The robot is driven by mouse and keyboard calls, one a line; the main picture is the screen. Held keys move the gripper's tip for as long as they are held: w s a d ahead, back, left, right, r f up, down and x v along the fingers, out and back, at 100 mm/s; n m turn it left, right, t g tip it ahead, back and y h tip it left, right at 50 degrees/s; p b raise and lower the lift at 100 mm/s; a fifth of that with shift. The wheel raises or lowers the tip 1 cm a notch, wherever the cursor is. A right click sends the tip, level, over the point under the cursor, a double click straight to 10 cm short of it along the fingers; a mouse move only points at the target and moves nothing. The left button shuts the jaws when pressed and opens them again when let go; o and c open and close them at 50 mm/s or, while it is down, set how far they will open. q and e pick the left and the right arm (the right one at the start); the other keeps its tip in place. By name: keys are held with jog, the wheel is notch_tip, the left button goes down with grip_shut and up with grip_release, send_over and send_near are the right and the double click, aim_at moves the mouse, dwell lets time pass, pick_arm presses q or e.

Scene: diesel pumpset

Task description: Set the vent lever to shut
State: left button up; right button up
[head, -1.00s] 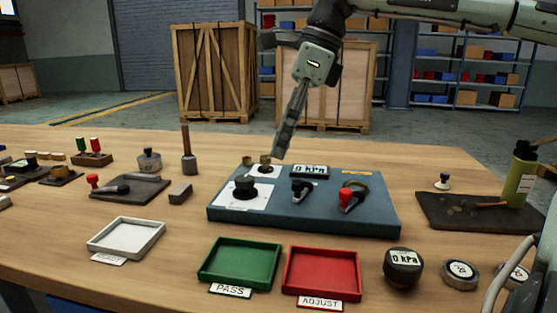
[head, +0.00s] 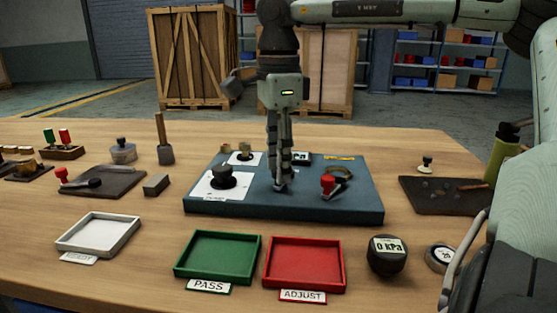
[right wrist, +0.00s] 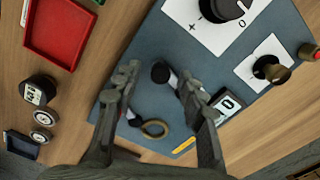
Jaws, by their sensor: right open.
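A blue-grey panel (head: 330,213) lies on the bench. A lever with a black round knob (right wrist: 160,72) sits at its middle; in the head view my gripper mostly hides it. A red-handled lever (head: 328,184) stands to its right, beside a brass ring (right wrist: 155,128). I cannot read a label naming either as the vent lever. My right gripper (head: 281,187) points down at the black-knobbed lever. In the right wrist view my right gripper (right wrist: 157,78) is open, with the black knob between its fingertips and visible gaps. My left gripper is not in view.
A black dial knob (head: 223,177) on a white plate is left of the gripper. A small display (head: 301,157) is behind it. A green tray (head: 218,257), a red tray (head: 305,262) and a round gauge (head: 387,256) stand in front.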

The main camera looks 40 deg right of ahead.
jog(key=shift+c, duration=0.2)
grip_shut()
